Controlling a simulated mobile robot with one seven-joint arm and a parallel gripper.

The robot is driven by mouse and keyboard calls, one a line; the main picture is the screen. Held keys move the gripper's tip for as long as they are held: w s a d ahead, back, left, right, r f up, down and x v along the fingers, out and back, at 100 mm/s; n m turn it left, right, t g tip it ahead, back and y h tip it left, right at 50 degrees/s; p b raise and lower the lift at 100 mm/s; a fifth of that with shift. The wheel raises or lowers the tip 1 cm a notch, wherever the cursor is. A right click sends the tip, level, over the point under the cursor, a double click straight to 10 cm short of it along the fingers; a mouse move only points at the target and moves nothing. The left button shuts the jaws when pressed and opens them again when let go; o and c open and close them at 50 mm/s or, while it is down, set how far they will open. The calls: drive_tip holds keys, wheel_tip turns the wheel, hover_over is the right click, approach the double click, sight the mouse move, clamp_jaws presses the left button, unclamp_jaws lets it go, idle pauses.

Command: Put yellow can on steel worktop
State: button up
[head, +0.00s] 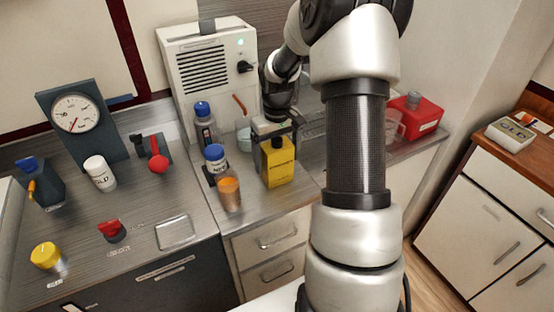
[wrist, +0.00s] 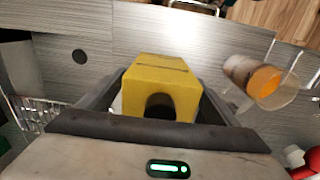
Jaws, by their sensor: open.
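The yellow can (head: 279,165) is boxy with a dark label and stands upright on the grey brushed worktop (head: 266,209) above the drawers. My gripper (head: 274,131) is at the top of the can, pointing down. In the wrist view, the yellow can (wrist: 160,80) sits between the two fingers of my open gripper (wrist: 160,95); a dark opening shows under its handle. I cannot tell whether either finger touches it. More brushed worktop (head: 185,202) lies to the left.
An orange-filled glass (head: 230,194) and a blue-capped bottle (head: 215,160) stand just left of the can. A white box unit (head: 208,70) is behind. A red container (head: 414,117) is at right. A gauge (head: 76,115) and a yellow knob (head: 45,256) are at left.

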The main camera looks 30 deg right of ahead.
wheel_tip(320, 180, up, 11)
drive_tip(key=shift+r+p, duration=0.1)
drive_tip(key=shift+p, duration=0.25)
idle(2.4)
